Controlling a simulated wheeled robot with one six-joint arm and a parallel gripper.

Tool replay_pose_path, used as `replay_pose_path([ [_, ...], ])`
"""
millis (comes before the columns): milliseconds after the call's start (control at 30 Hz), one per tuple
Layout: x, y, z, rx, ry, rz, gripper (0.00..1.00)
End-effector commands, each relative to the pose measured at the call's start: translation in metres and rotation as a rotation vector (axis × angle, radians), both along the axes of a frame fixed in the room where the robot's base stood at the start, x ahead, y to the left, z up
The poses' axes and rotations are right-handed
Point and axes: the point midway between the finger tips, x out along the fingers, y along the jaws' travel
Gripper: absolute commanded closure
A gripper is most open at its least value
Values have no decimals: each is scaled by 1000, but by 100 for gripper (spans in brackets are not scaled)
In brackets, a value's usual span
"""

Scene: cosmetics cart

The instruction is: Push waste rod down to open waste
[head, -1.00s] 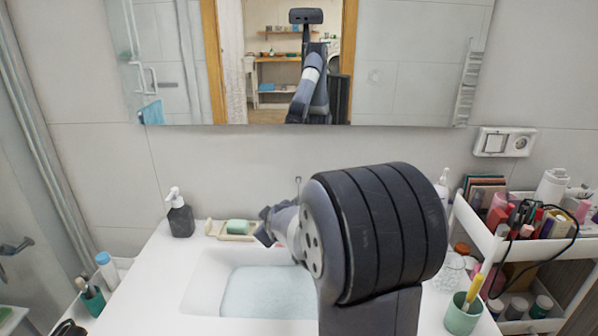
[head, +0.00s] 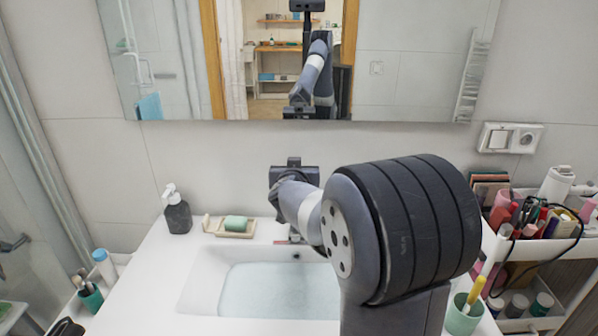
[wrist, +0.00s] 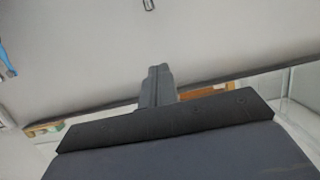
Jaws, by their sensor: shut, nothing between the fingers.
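The white sink (head: 205,289) holds pale blue water (head: 270,292). A small dark round drain hole (head: 296,256) shows in its back wall. My gripper (head: 293,163) is raised behind the sink's back edge, in front of the wall below the mirror. In the wrist view its fingers (wrist: 159,76) are together and hold nothing. I cannot make out the waste rod now; my gripper and arm cover the area where a thin upright rod showed earlier. I cannot tell whether the gripper touches it.
A dark soap dispenser (head: 177,211) and a soap dish (head: 218,229) with green soap (head: 236,222) stand left of my gripper. A green cup (head: 463,315) stands on the right. A crowded white cart (head: 535,238) is beyond it. The mirror (head: 420,60) hangs above.

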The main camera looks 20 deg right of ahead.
Motion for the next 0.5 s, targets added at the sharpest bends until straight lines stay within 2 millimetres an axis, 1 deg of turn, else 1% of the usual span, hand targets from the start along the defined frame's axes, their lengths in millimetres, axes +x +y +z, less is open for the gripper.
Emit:
replay_pose_path([
  [167,2,-1,-1,-1,0,0,100],
  [267,9,-4,-3,-1,1,0,100],
  [367,21,-9,-7,0,2,-1,100],
  [500,43,-19,-13,0,2,0,100],
])
